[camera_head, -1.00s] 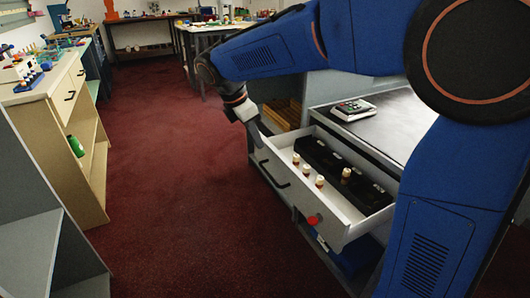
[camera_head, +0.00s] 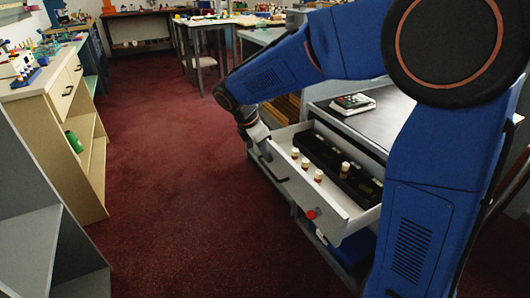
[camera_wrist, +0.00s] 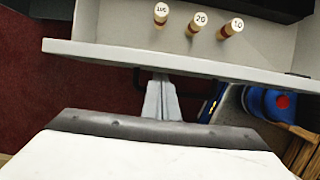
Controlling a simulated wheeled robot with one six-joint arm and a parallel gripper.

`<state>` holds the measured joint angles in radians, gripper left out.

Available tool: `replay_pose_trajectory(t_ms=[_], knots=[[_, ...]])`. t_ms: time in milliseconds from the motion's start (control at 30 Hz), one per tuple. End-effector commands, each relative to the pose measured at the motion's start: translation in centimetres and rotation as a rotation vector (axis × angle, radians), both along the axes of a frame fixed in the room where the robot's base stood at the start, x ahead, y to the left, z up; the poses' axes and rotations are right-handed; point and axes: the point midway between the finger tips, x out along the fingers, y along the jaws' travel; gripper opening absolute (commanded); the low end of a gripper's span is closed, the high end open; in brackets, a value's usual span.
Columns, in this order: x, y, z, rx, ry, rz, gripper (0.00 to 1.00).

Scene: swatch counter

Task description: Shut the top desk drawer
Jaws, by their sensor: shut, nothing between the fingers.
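The top desk drawer (camera_head: 318,205) is pulled partly open, with a pale grey front and a dark bar handle (camera_head: 272,172). Its front edge (camera_wrist: 200,66) runs across the wrist view. My gripper (camera_head: 264,152) is at the outer side of the front, near its far end by the handle. In the wrist view my gripper (camera_wrist: 161,98) has its fingers shut together, with nothing between them. The tips meet the lower side of the front edge and appear to touch it. Part of the handle is hidden behind the fingers.
Several small white-capped bottles (camera_head: 318,175) and a black tray (camera_head: 325,155) are in the drawer. A red knob (camera_head: 311,214) shows at the front's near end. A calculator-like device (camera_head: 353,103) lies on the desk top (camera_head: 400,125). Red carpet (camera_head: 170,190) left is clear.

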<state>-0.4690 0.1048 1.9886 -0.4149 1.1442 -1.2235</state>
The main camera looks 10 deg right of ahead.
Motion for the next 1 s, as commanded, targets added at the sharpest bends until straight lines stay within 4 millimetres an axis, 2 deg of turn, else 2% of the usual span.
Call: replay_pose_trajectory(t_ms=[267,467,667,1000], knots=[[0.1,-0.2,0.0,0.000,0.000,0.000,0.00],[0.7,-2.1,0.0,0.000,0.000,-0.003,0.00],[2.0,-6.3,0.0,0.000,0.001,-0.007,0.00],[4.9,-15.3,0.0,-0.001,-0.001,-0.006,0.00]])
